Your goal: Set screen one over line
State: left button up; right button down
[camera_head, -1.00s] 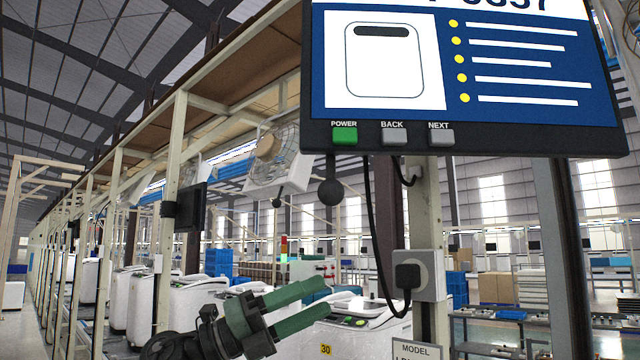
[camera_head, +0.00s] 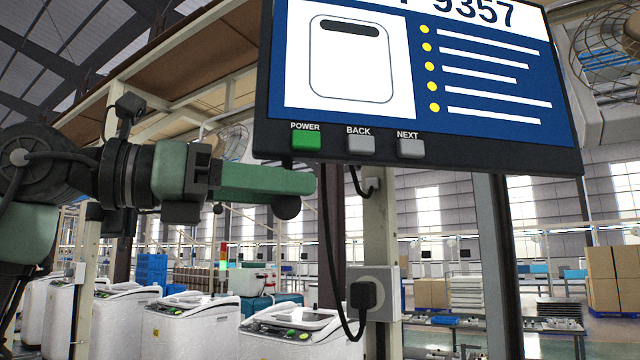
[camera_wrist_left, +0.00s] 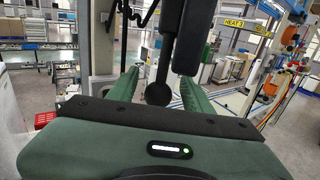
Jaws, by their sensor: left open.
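The screen (camera_head: 420,75) is a black-framed monitor with a blue and white display, at the upper right of the head view. It has POWER, BACK and NEXT buttons on its lower frame. A black ball knob (camera_head: 287,208) hangs under its lower left edge, partly covered by my left gripper (camera_head: 308,182). The left wrist view shows the ball knob (camera_wrist_left: 158,93) on its stem between the fingers of my open left gripper (camera_wrist_left: 158,72). The dark screen (camera_wrist_left: 196,38) stands nearly edge-on above it. I cannot tell whether a finger touches the knob. My right gripper is not in view.
A pale post (camera_head: 381,225) with a socket box (camera_head: 372,292) and a hanging black cable (camera_head: 327,235) stands behind the screen. White washing machines (camera_head: 190,325) line the lower left. A fan (camera_head: 608,45) is at the upper right.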

pick_arm(q)
jog(key=p+x, duration=0.1)
jog(key=x, duration=0.3)
jog(key=shift+a, duration=0.15)
jog(key=shift+c, duration=0.9)
jog(key=shift+s, duration=0.1)
grip_shut()
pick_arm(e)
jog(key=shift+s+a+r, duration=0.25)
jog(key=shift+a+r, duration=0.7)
